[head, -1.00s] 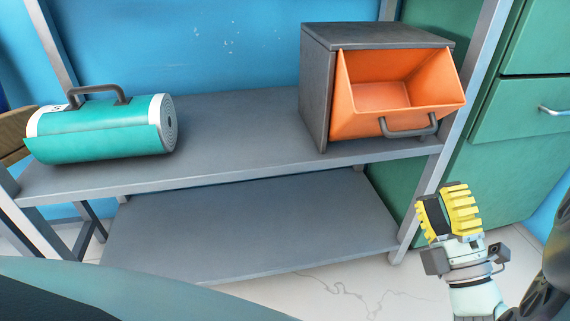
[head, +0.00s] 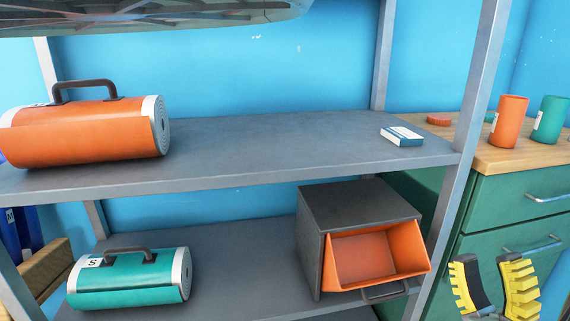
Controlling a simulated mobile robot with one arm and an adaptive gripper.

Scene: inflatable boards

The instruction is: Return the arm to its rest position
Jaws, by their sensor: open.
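My gripper (head: 494,284) shows at the lower right in the head view. Its two yellow ribbed fingers point up and stand apart, with nothing between them. It is in front of the green cabinet, to the right of the shelf's right post. My wrist and most of my arm are below the picture's edge.
A grey shelf (head: 270,150) holds a rolled orange board (head: 85,133) and a small white-blue box (head: 402,136). The lower shelf (head: 240,270) holds a rolled teal board (head: 128,280) and a dark box with a tilted-open orange bin (head: 375,258). Orange (head: 509,122) and teal (head: 550,121) cups stand on the green cabinet (head: 520,205).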

